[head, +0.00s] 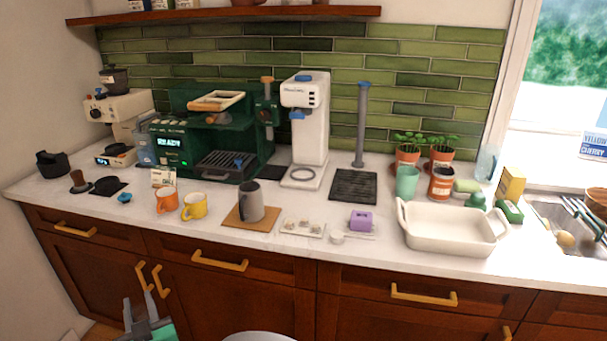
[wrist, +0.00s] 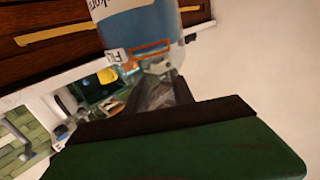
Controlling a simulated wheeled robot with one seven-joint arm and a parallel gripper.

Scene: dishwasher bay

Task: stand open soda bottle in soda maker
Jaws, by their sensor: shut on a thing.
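The soda maker (head: 305,125) is the white upright machine with a blue top in the head view. It stands at the back of the counter, with a ring on its base and no bottle seen in it. My gripper (head: 145,312) is low at the left in the head view, in front of the cabinets. In the wrist view it is shut on a clear bottle with a blue label (wrist: 130,22). The bottle's far end is cut off by the frame, and I cannot tell whether it is capped. Another clear bottle (head: 487,163) stands by the window.
A green coffee machine (head: 205,130) stands left of the soda maker, and a black mat with a grey post (head: 362,125) right of it. A grey jug (head: 251,201), mugs (head: 193,207) and a white dish (head: 450,232) occupy the counter's front.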

